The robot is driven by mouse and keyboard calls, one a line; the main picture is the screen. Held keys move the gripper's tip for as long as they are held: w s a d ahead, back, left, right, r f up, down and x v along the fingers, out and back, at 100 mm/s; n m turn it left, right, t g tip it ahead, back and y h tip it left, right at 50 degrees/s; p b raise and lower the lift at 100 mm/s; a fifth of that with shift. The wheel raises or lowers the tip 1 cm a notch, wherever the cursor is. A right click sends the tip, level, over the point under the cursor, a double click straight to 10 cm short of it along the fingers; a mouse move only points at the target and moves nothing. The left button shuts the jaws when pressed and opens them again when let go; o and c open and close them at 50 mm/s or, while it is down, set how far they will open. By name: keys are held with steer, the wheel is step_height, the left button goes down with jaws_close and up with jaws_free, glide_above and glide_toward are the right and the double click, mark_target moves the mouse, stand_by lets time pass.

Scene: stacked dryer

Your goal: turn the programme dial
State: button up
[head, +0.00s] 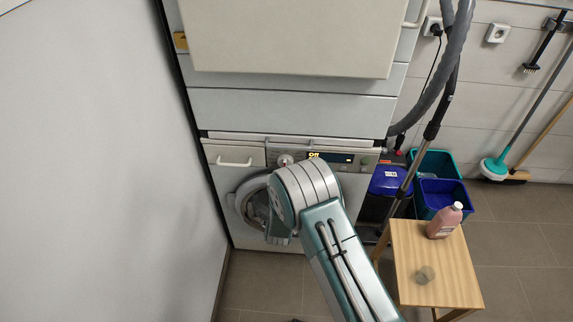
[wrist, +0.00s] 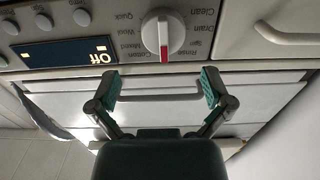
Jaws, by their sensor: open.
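The programme dial (wrist: 163,35) is a round white knob with a raised grip bar and a red mark, on the machine's front panel. In the wrist view the panel appears upside down, and the red mark points down, between the Rinse and Cotton labels. The dial also shows small in the head view (head: 285,160). My gripper (wrist: 161,86) is open and empty. Its two teal-padded fingers are spread wider than the dial and sit below it in the wrist view, apart from it. In the head view my arm hides most of the gripper.
The lit display (wrist: 65,53) beside the dial reads Off, with several round buttons along it. A drawer with a handle (head: 235,161) is left of the dial in the head view. A wooden stool (head: 437,262) with a pink bottle (head: 444,222) stands right of my arm.

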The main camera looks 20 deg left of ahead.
mark_target(285, 165)
steer(key=x, duration=0.4)
steer(key=shift+w+a+f, duration=0.1)
steer(key=shift+w+a, duration=0.15)
steer(key=shift+a, duration=0.15)
steer(key=shift+w+a, duration=0.1)
steer(key=shift+w, duration=0.55)
steer(key=c, duration=1)
